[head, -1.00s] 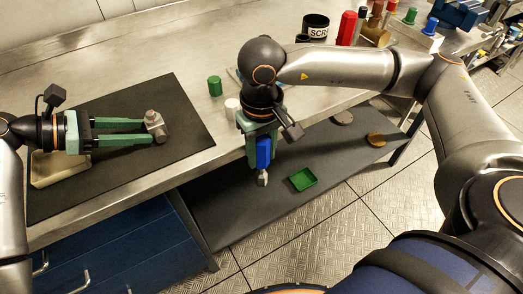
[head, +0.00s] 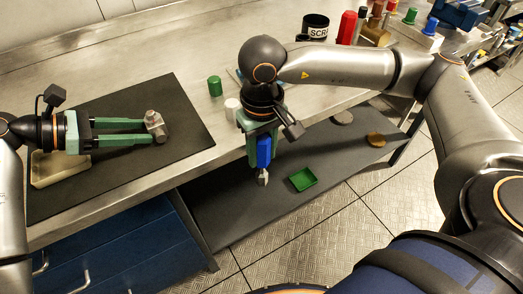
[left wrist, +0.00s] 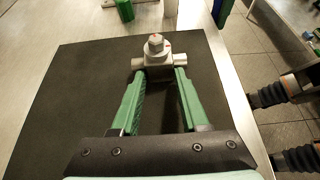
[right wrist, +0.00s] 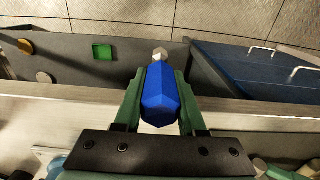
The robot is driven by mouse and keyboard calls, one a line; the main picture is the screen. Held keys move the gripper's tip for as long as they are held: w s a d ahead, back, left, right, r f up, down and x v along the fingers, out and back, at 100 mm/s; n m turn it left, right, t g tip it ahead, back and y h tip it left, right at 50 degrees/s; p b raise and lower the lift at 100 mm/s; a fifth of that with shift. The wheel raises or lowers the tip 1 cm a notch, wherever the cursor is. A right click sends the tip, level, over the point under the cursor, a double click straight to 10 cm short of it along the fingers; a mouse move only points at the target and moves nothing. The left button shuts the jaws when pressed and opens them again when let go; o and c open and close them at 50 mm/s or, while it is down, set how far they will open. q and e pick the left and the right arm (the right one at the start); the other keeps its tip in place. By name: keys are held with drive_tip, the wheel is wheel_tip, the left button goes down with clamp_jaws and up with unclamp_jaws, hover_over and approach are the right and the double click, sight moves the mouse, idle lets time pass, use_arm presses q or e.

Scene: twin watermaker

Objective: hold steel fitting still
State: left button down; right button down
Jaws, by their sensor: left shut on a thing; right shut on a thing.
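The steel fitting (head: 155,126) is at the black mat's right part, between the tips of my left gripper (head: 150,132). In the left wrist view the fitting (left wrist: 157,52) shows a hex head with a small red mark and side stubs; the green fingers are shut on its body. My right gripper (head: 262,138) is shut on the blue handle of a tool (head: 264,152), which points down past the bench's front edge, apart from the fitting. In the right wrist view the blue handle (right wrist: 160,95) sits between the fingers, with a metal tip beyond it.
The black mat (head: 185,105) lies on the steel bench. A green cylinder (head: 215,86) and a white cylinder (head: 232,106) stand near my right gripper. A green tray (head: 303,179) lies on the lower shelf (head: 225,215). A black can (head: 316,25) stands further back.

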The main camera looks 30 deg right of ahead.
drive_tip(key=r, duration=0.4)
drive_tip(key=d+r+n, duration=0.1)
drive_tip(key=r, duration=0.4)
drive_tip(key=r+n, duration=0.1)
drive_tip(key=r, duration=0.3)
drive_tip(key=shift+w+d+r, duration=0.15)
drive_tip(key=shift+w+d, duration=0.1)
drive_tip(key=shift+w, duration=0.05)
drive_tip(key=w+a+r+m, duration=0.3)
drive_tip(key=w+a+m, duration=0.4)
drive_tip(key=a+m, duration=0.2)
drive_tip(key=w+a+r+m, duration=0.4)
drive_tip(key=w+a+m, duration=0.2)
drive_tip(key=a+m, duration=0.3)
drive_tip(key=shift+w+a+m, duration=0.15)
drive_tip(key=shift+w+m, duration=0.2)
drive_tip(key=shift+m, duration=1.55)
drive_tip(key=shift+f, duration=1.15)
